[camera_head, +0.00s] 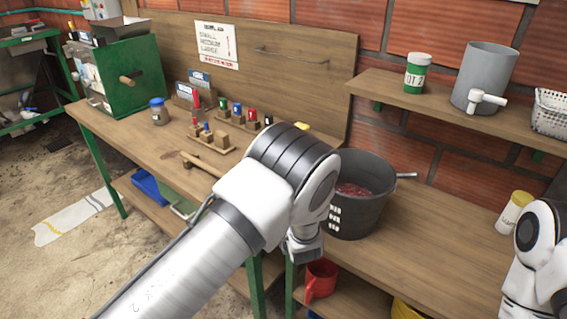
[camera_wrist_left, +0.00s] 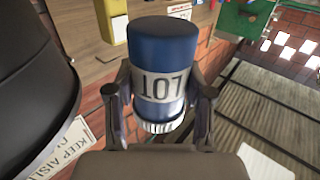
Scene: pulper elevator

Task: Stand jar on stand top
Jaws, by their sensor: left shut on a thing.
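In the head view my left wrist (camera_head: 304,245) hangs in front of the bench beside the grey bucket; the arm hides the fingers and jar. My right arm shows at the right edge, but its gripper is out of frame. I cannot tell which thing is the stand.
A dark grey bucket (camera_head: 365,215) with reddish contents stands on the bench. Wooden blocks with small coloured items (camera_head: 225,132) and a blue-lidded jar (camera_head: 159,110) are farther left.

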